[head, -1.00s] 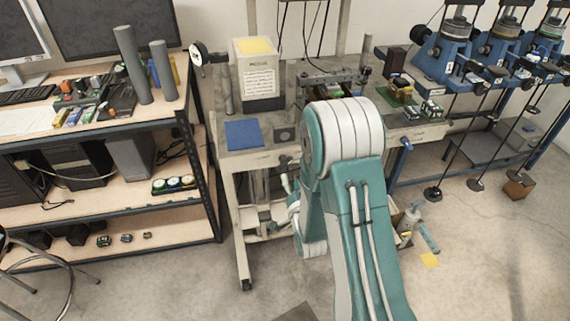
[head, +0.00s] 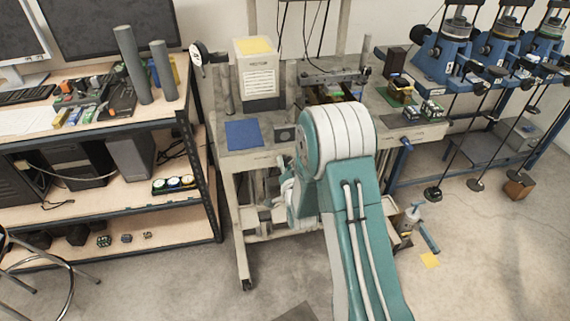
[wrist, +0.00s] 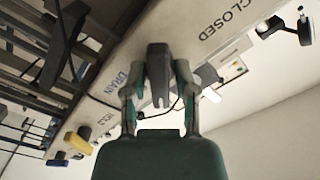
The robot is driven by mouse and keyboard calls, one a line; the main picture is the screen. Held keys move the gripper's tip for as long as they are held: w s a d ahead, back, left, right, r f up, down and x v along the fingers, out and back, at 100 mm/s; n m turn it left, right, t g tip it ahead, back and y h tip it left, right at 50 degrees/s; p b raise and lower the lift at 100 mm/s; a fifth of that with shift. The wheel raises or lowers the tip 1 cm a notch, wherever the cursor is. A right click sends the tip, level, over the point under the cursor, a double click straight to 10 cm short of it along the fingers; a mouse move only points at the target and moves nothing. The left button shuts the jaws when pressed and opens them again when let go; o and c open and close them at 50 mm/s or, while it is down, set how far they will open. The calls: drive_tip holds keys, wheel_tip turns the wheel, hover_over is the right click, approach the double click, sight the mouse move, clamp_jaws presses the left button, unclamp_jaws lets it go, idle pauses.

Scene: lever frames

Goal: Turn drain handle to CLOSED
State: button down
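The dark grey drain handle (wrist: 158,72) shows in the wrist view against a pale panel (wrist: 195,22). The panel bears the words CLOSED, at the upper right, and DRAIN, to the left of the handle. My gripper (wrist: 159,74) has a finger on each side of the handle. The fingers look open, with narrow gaps to the handle; contact is hard to judge. In the head view, my green and white arm hides the handle and most of my gripper at the workbench (head: 258,158).
A blue pad (head: 244,134) and a pale box (head: 260,82) are on the workbench. A shelf rack (head: 205,165) stands at left, and blue machines (head: 448,55) stand at right.

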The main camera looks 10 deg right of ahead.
drive_tip(key=shift+n, duration=0.3)
drive_tip(key=n, duration=0.3)
drive_tip(key=shift+n, duration=0.4)
drive_tip(key=n, duration=0.4)
drive_tip(key=shift+n, duration=0.3)
drive_tip(key=n, duration=0.4)
drive_tip(key=shift+a, duration=0.1)
drive_tip(key=shift+n, duration=2.5)
drive_tip(key=c, duration=0.6)
unclamp_jaws()
drive_tip(key=shift+a+f, duration=0.1)
drive_tip(key=shift+a, duration=0.05)
